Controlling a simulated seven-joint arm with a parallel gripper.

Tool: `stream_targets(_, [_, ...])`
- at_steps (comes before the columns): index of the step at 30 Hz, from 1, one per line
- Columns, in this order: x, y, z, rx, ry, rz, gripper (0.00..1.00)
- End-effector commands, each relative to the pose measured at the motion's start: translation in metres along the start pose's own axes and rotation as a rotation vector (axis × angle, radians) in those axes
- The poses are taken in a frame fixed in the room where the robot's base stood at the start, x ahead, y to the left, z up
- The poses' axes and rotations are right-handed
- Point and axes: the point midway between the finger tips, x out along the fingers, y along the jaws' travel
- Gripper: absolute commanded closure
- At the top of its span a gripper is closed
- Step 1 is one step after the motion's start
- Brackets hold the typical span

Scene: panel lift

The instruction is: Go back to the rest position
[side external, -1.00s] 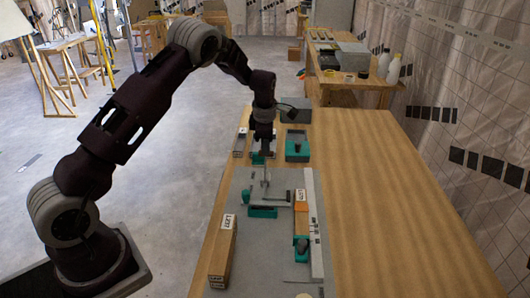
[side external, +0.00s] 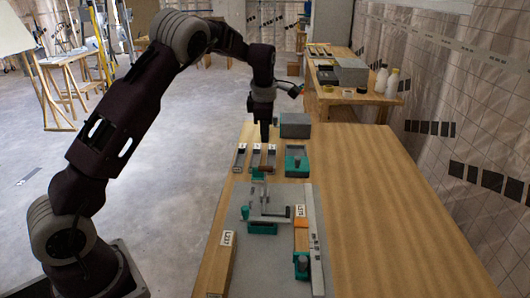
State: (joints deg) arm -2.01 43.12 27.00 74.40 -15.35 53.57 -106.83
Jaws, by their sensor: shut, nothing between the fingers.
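My gripper (side external: 264,140) points straight down above the row of small trays at the far end of the table, its fingers shut and empty. It appears to be just over a grey tray holding a brown piece (side external: 268,158); the exact gap is hard to judge. A teal-based fixture with grey metal bars (side external: 264,225) stands on the grey mat nearer the camera. To its right is an orange and wooden block (side external: 301,238) with a white label, beside a long pale strip (side external: 316,240).
A labelled wooden bar (side external: 222,265) lies along the table's left edge. A teal and grey tray (side external: 297,162) and a grey box (side external: 295,125) are near the far end. The right part of the wooden table (side external: 385,220) is clear. A side bench (side external: 345,95) with bottles stands behind.

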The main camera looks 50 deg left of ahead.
Motion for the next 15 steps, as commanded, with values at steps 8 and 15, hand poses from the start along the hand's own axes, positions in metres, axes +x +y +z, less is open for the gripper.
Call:
stream_targets(8, [-0.074, -0.023, -0.004, 0.223, -0.082, 0.003, 1.0])
stream_targets(15, [-0.207, -0.182, -0.048, 1.191, -0.253, 0.168, 1.0])
